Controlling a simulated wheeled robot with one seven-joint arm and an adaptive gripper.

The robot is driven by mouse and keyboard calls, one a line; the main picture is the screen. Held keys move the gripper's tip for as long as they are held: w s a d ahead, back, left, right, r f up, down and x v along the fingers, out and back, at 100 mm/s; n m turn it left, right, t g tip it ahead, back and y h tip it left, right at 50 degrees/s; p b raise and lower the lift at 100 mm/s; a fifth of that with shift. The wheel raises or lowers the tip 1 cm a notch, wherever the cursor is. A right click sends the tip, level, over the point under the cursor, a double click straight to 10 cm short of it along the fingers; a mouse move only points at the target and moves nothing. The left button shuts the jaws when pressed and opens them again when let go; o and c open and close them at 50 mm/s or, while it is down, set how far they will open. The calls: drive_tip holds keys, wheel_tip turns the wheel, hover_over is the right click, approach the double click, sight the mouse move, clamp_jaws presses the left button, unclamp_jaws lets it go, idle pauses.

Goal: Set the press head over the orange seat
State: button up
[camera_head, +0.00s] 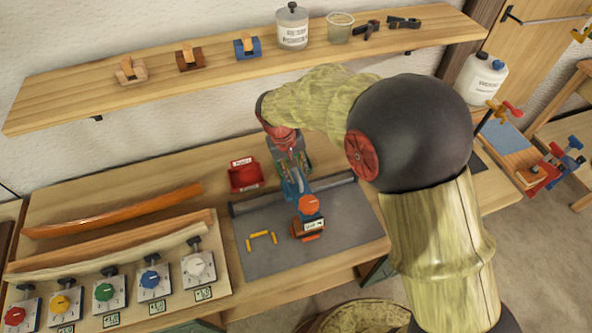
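A small device with a round orange top (310,205) and a dark body with a white label (313,224) stands on the grey mat; I take it for the press head. Orange-brown parts (309,235) show at its base; I cannot tell whether these are the orange seat. My gripper (298,195) reaches down from behind, its blue fingers just behind and left of the orange top. The view does not show whether they touch it or how far apart they are.
Yellow pieces (262,236) lie on the grey mat (345,243); a dark bar (240,208) crosses its back edge. A red bin (245,176) stands behind. Curved laths (115,212) and several coloured knobs (150,279) are at left. A wooden shelf (220,75) hangs above.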

wheel_tip(320, 180, up, 12)
drive_tip(key=a, duration=0.2)
drive_tip(key=shift+s, duration=0.35)
drive_tip(key=shift+a+f, duration=0.1)
idle(0.5)
drive_tip(key=s+d+r+m+t+y+b, duration=0.1)
drive_tip(key=s+d+t+b, duration=0.4)
drive_tip(key=s+d, duration=1.5)
drive_tip(key=s+m+y+b, duration=0.1)
drive_tip(key=s+m+b, duration=0.1)
drive_tip(key=s+b, duration=0.1)
drive_tip(key=shift+d+r+m+b, duration=0.3)
drive_tip(key=shift+d+b, duration=0.1)
drive_tip(key=shift+b, duration=0.15)
idle(1.0)
